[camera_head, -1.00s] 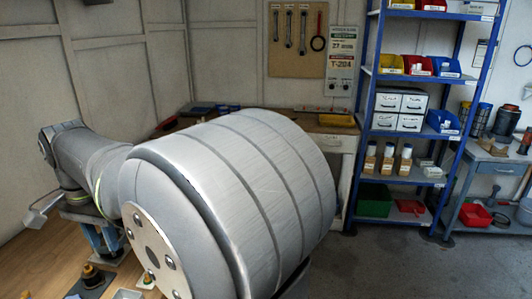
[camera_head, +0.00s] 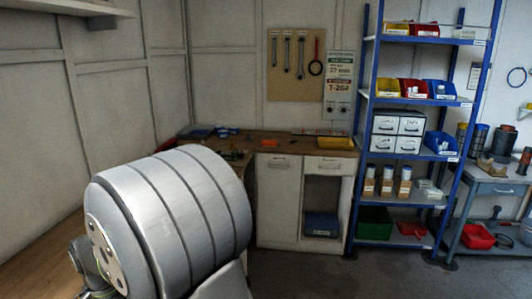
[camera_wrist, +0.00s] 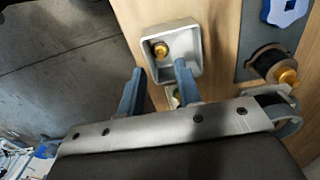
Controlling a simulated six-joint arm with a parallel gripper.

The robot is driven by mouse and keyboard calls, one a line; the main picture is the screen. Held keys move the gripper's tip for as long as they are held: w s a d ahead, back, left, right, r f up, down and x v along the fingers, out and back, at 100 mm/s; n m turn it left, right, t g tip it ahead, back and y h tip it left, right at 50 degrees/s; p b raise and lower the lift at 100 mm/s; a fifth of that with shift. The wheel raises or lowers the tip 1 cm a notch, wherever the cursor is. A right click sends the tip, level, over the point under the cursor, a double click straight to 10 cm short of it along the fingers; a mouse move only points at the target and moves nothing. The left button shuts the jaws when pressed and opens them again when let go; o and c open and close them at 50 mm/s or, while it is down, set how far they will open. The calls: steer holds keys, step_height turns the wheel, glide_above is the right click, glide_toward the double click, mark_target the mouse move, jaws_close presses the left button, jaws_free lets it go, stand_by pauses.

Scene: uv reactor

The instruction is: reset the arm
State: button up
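My gripper (camera_wrist: 159,68) shows in the wrist view with its two blue-grey fingers apart and nothing held between them. It is over the edge of a wooden worktop (camera_wrist: 222,20). A grey square tray (camera_wrist: 193,36) with a brass-coloured round piece (camera_wrist: 160,49) in it lies just beyond the fingertips. Another small piece is partly hidden behind the right finger. In the head view my large grey arm link fills the lower left, and the gripper is out of sight.
Right of the fingers are a dark part with a brass end (camera_wrist: 286,75) and a blue-and-white piece (camera_wrist: 285,10). In the head view, a bench with cabinets (camera_head: 279,200), a blue shelf rack (camera_head: 402,101) and a grey side table (camera_head: 492,188) stand behind. Grey floor is clear at lower right.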

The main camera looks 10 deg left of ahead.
steer(key=shift+r, duration=1.05)
